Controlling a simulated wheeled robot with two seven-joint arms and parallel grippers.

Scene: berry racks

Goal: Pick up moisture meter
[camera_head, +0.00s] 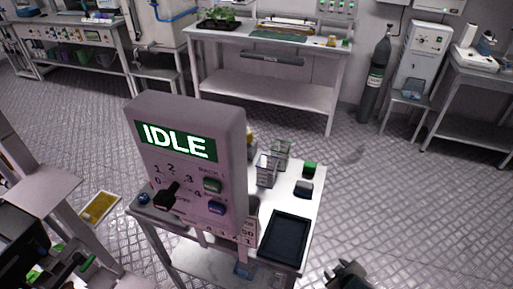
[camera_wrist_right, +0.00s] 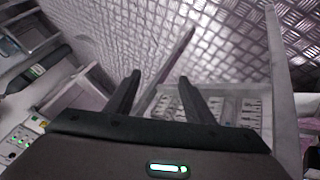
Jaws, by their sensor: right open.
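I cannot pick out the moisture meter for sure. A small dark item with a green top (camera_head: 310,169) and a small dark blue-grey item (camera_head: 303,189) lie on the white table (camera_head: 316,205), right of the clear containers; either could be a hand-held device. My right gripper (camera_head: 347,277) shows at the bottom edge, right of the table and apart from it. In the right wrist view its two fingers (camera_wrist_right: 159,80) are spread with nothing between them. My left gripper (camera_head: 82,264) is at the lower left, dark and partly cut off; its jaws are unclear.
A large grey box with an IDLE screen (camera_head: 176,141) stands on the table and hides part of its top. Clear containers (camera_head: 267,170) and a dark tray (camera_head: 286,237) stand beside it. A gas cylinder (camera_head: 377,78) and benches line the back. Open floor lies right of the table.

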